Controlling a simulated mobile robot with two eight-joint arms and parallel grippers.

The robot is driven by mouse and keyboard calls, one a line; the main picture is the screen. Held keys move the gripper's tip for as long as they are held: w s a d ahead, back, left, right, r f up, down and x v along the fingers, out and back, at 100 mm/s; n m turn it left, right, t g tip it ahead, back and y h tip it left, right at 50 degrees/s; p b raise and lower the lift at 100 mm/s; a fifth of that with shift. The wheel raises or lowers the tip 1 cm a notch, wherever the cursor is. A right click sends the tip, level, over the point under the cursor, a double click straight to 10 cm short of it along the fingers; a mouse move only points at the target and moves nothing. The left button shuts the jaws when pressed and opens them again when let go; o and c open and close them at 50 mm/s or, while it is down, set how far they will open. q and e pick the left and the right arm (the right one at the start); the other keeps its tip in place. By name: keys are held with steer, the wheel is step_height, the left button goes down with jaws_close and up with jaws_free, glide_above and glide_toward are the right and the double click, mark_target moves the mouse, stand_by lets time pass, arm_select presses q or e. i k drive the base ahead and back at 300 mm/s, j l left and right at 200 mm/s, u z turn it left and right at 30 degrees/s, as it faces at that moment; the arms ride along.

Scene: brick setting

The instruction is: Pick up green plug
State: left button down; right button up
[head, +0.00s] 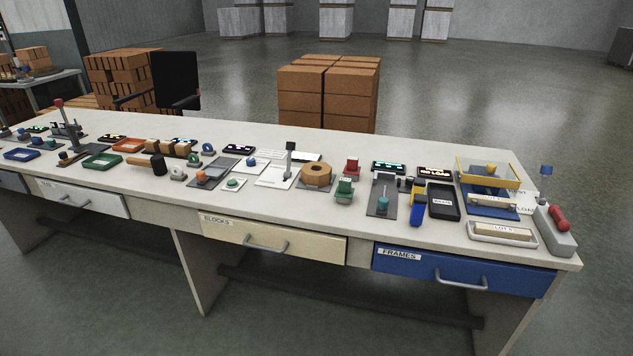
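A green plug-like block (344,189) stands upright near the front edge of the long workbench, right of the middle of the head view. A similar red block (352,166) stands just behind it. A large brown hexagonal nut (317,175) lies to its left. A grey plate (378,208) with a teal knob (383,203) is to its right. Nothing covers the green block from this side. Neither of my grippers is in view.
The crowded workbench (335,149) also holds a mallet (157,165), a blue and yellow tool (417,207) and a black tray (443,201). Drawers line its front, including a blue one (460,272). Brick stacks (327,90) and a black chair (176,77) stand behind.

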mark_target(344, 193)
steer(key=i+l, duration=0.75)
steer(key=i+l+u, duration=0.05)
